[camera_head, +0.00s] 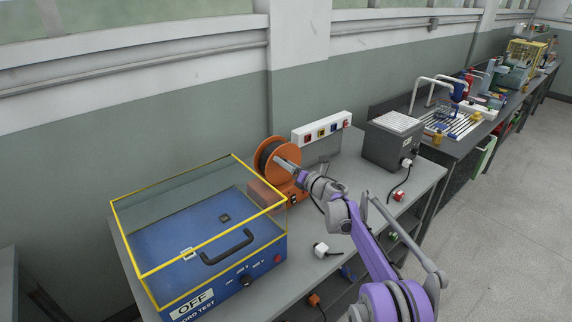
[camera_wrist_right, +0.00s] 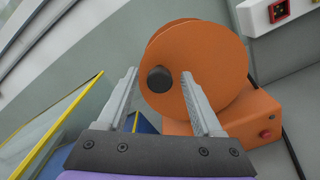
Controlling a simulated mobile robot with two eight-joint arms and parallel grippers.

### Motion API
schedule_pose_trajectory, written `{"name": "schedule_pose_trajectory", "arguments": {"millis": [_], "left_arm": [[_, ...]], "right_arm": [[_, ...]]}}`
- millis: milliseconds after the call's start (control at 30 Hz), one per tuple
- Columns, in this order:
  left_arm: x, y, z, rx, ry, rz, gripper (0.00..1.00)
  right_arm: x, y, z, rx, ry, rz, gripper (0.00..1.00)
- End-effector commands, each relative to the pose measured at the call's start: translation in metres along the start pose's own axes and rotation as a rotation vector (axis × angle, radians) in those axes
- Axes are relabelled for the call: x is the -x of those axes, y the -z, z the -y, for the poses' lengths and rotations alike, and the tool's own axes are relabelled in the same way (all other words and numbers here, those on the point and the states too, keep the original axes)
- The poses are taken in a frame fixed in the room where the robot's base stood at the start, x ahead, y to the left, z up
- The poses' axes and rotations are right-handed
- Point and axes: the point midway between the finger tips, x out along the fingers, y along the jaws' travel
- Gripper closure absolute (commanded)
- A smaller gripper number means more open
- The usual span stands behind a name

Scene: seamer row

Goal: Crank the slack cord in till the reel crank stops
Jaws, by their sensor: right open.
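The orange cord reel (camera_head: 270,153) stands on the grey bench against the wall, with dark cord wound on it. In the right wrist view, the reel's orange disc (camera_wrist_right: 208,62) faces me, and a dark round crank knob (camera_wrist_right: 159,79) sticks out from it. My right gripper (camera_wrist_right: 158,75) is open, with one finger on each side of the knob in the picture. I cannot tell whether either finger touches it. In the head view, my right gripper (camera_head: 287,165) is in front of the reel and hides part of it. My left gripper is not in view.
A blue cord test box (camera_head: 215,290) with a yellow-framed clear cover is left of the reel. A white socket strip (camera_head: 321,129) is behind, and a grey box (camera_head: 394,140) stands to the right. A white plug (camera_head: 321,249) lies near the bench front.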

Motion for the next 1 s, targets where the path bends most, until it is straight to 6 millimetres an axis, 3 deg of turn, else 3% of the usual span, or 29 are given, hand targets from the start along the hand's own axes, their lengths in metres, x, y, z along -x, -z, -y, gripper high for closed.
{"name": "schedule_pose_trajectory", "arguments": {"millis": [167, 400, 600, 1000], "left_arm": [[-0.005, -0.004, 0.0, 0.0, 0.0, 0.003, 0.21], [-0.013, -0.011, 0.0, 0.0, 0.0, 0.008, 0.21], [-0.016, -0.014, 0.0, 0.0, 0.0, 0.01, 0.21], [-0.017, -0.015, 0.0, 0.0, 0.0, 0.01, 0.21]], "right_arm": [[0.019, 0.001, 0.001, 0.0, 0.001, 0.0, 0.33], [0.068, 0.001, 0.002, 0.0, 0.004, 0.001, 0.33], [0.098, 0.001, 0.002, 0.0, 0.003, 0.001, 0.33], [0.107, 0.0, 0.0, 0.0, 0.0, 0.0, 0.33]]}}
